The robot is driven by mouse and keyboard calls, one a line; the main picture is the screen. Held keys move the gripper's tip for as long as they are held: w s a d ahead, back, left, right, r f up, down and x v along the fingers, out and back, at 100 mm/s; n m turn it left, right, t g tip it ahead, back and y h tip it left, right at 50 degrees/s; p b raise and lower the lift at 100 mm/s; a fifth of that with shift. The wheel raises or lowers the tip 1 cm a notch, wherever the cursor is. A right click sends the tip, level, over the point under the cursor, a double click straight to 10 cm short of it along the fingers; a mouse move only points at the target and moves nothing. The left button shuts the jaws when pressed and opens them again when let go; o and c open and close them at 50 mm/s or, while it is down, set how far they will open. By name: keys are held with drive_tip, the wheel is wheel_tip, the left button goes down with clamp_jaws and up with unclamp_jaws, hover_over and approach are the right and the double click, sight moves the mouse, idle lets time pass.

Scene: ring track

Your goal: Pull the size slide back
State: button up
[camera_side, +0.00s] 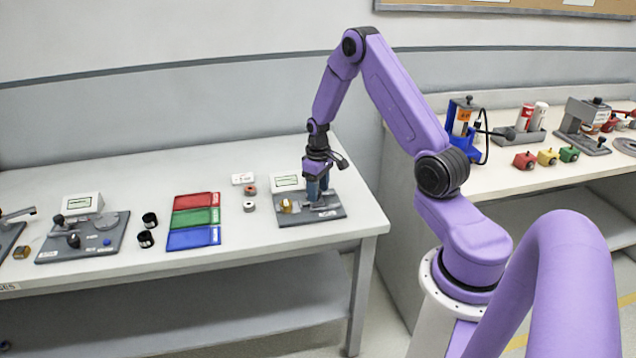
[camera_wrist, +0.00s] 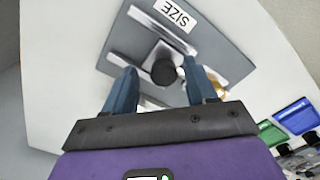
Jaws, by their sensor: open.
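The size station is a grey plate (camera_side: 335,212) near the right end of the left table, with a label reading SIZE (camera_wrist: 176,14) in the wrist view. On it are metal bars or rails (camera_wrist: 127,61) and a round dark knob (camera_wrist: 164,72), which I take to be the slide's handle. My gripper (camera_side: 318,196) is low over the plate. In the wrist view its two blue fingers (camera_wrist: 161,84) are apart, one on each side of the knob. I cannot tell whether they touch it. A brass-coloured piece (camera_side: 287,206) sits at the plate's left.
A small display (camera_side: 287,182) stands behind the plate. To the left are small rings (camera_side: 250,206), red, green and blue trays (camera_side: 194,217), black cups (camera_side: 149,220) and another station (camera_side: 85,238). The table's right edge is close to the plate.

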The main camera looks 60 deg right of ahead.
wheel_tip(320, 180, up, 18)
drive_tip(key=shift+f, duration=0.25)
idle(0.3)
drive_tip(key=s+a+r+n, duration=0.1)
drive_tip(key=s+a+n, duration=0.25)
drive_tip(key=a, duration=0.75)
drive_tip(key=s+a+r+n, duration=0.2)
drive_tip(key=s+a, duration=0.2)
drive_tip(key=a, duration=0.7)
drive_tip(key=s+a+n, duration=0.3)
drive_tip(key=s, duration=0.7)
drive_tip(key=s+a+n, duration=0.3)
drive_tip(key=s+n, duration=0.1)
drive_tip(key=s, duration=0.6)
drive_tip(key=shift+s+f, duration=0.3)
drive_tip(key=shift+s, duration=0.05)
